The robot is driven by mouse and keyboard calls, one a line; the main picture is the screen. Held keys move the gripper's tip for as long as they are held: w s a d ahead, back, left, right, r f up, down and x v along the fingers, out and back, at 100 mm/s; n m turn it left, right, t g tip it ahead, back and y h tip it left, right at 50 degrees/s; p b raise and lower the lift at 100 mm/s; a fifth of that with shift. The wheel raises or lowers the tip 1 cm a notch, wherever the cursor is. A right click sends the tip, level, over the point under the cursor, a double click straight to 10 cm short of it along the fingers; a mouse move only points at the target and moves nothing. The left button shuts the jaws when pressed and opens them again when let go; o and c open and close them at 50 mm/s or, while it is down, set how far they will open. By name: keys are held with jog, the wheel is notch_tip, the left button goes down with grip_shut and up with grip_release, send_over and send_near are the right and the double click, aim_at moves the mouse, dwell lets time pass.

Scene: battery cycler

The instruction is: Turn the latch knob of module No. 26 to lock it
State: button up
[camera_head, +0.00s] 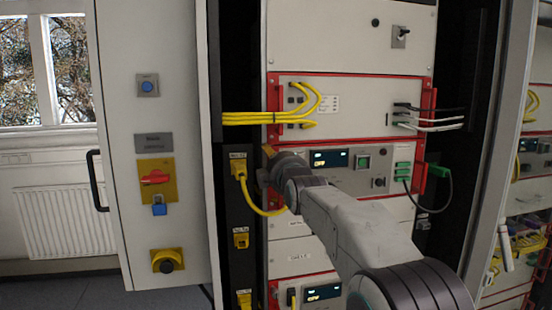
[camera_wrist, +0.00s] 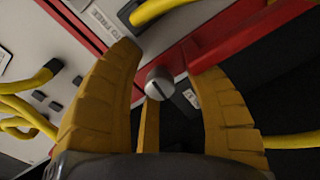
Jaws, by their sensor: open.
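A small round grey knob (camera_wrist: 160,82) with a dark slot line shows in the wrist view, next to the red module edge. I see no clear contact between the fingers and the knob. In the head view my gripper (camera_head: 268,153) is at the left edge of a rack module (camera_head: 345,182) with a lit display and a green button. My wrist hides that module's left end and the knob there. I cannot read a module number.
A yellow cable (camera_head: 252,200) hangs from a yellow plug just left of my gripper. A bundle of yellow cables (camera_head: 250,117) runs across above it. A green plug (camera_head: 437,171) with a dark cable is at the module's right. An open cabinet door (camera_head: 155,110) stands left.

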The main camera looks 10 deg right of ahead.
jog(key=shift+o, duration=0.4)
grip_shut()
